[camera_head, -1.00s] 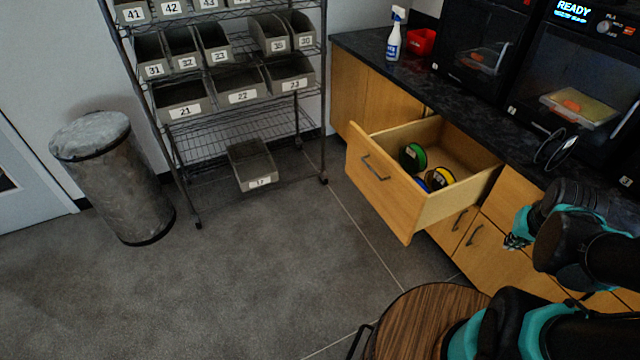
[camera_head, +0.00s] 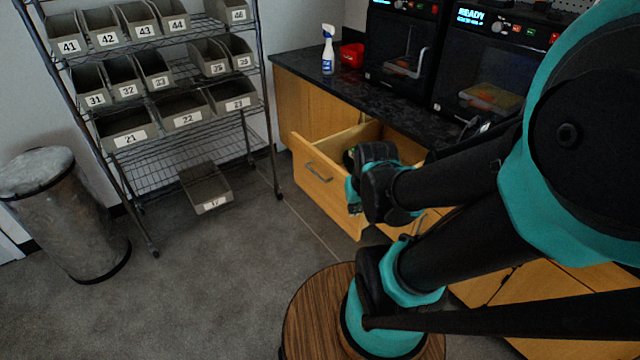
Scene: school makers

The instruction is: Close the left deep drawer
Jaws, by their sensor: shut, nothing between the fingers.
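The left deep drawer (camera_head: 319,174) is wooden with a dark bar handle (camera_head: 319,172) on its front panel. It is pulled out from the cabinet under the black counter. My gripper (camera_head: 354,194) is at the right end of the drawer front, partly overlapping it in the picture. Its fingers are small and partly hidden by my wrist, and they look shut with nothing held. I cannot tell whether it touches the drawer.
A grey trash can (camera_head: 65,215) is at the far left. A spray bottle (camera_head: 328,52) and red bin (camera_head: 352,55) stand on the counter (camera_head: 345,88). Floor before the drawer is clear.

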